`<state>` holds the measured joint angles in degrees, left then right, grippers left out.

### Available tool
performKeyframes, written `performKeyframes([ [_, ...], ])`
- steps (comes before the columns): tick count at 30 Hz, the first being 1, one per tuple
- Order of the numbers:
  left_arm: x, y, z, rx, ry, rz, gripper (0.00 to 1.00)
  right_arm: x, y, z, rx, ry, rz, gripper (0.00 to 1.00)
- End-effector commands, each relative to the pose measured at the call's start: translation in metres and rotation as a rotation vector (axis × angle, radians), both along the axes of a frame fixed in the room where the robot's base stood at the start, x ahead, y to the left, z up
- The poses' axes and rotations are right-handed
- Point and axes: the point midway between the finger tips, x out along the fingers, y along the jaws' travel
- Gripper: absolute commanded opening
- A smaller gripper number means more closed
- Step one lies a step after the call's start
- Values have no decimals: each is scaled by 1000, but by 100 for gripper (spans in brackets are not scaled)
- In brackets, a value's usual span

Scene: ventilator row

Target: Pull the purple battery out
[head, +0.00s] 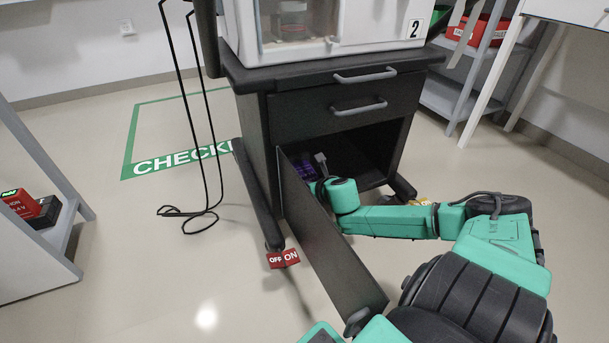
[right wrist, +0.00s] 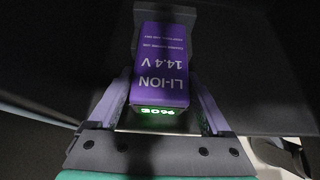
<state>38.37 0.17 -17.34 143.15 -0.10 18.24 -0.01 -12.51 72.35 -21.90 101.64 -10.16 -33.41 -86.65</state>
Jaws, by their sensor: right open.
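The purple battery (right wrist: 162,70), marked LI-ION 14.4 V, sits in a dark holder inside the cabinet's lower bay. Its near end carries a lit green display. In the right wrist view my right gripper (right wrist: 160,90) is open, with one finger on each side of the battery. I cannot tell whether the fingers touch it. In the head view my right gripper (head: 320,164) reaches into the bay, where a dim purple patch shows. The bay's black door (head: 330,240) hangs open. My left gripper is not in view.
The black cabinet (head: 335,118) carries a white ventilator (head: 330,30) marked 2. The open door stands left of my right forearm. A red OFF/ON tag (head: 284,258) is near a caster. A shelf with a red battery (head: 20,204) stands at left.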

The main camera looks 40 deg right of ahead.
Motion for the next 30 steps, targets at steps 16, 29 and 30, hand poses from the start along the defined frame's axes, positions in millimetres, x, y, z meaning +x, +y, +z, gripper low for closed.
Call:
performKeyframes([
  [16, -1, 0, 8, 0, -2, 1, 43, 1, -1, 2, 0, 1, -1, 82],
  [29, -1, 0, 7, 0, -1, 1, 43, 1, -1, 0, 0, 1, 0, 0],
  [30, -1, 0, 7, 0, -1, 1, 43, 1, -1, 0, 0, 1, 0, 0],
])
